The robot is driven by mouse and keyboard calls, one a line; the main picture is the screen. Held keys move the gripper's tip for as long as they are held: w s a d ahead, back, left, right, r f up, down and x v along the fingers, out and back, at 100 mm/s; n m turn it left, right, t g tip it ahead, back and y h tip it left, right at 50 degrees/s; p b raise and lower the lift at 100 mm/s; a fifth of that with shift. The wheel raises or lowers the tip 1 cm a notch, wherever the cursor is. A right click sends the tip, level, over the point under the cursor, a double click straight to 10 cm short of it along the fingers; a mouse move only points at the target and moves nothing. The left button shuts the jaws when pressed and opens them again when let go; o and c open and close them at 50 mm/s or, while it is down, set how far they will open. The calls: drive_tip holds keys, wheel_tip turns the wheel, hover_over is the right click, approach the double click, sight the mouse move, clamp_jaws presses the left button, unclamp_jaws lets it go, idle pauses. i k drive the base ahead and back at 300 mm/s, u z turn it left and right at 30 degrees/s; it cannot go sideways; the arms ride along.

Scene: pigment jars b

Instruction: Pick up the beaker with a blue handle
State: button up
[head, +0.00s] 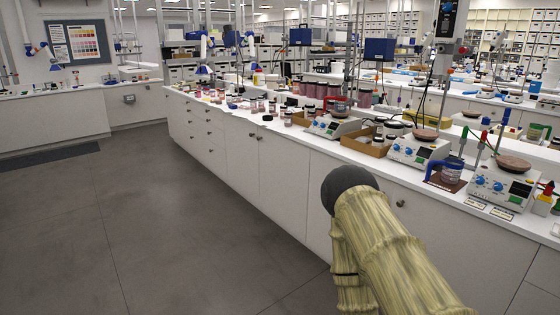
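The beaker with a blue handle (452,173) stands upright on the white bench at the right. It is a clear, small vessel with a blue handle on its left side, and it sits on a dark brown mat (432,181). It stands between two white hotplate units. My arm shows at the bottom centre as a pale yellow-brown, ridged limb with a dark rounded end, in front of the bench and apart from the beaker. My gripper cannot be made out in this view.
White hotplates with blue knobs stand left (418,149) and right (502,183) of the beaker. A cardboard box (366,144) and a red-handled beaker (339,106) stand farther left. Jars crowd the bench (240,118). The grey floor (170,220) at left is clear.

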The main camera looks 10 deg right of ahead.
sight(453, 167)
drive_tip(key=z, duration=0.55)
drive_tip(key=i, duration=1.95)
drive_tip(key=z, duration=0.75)
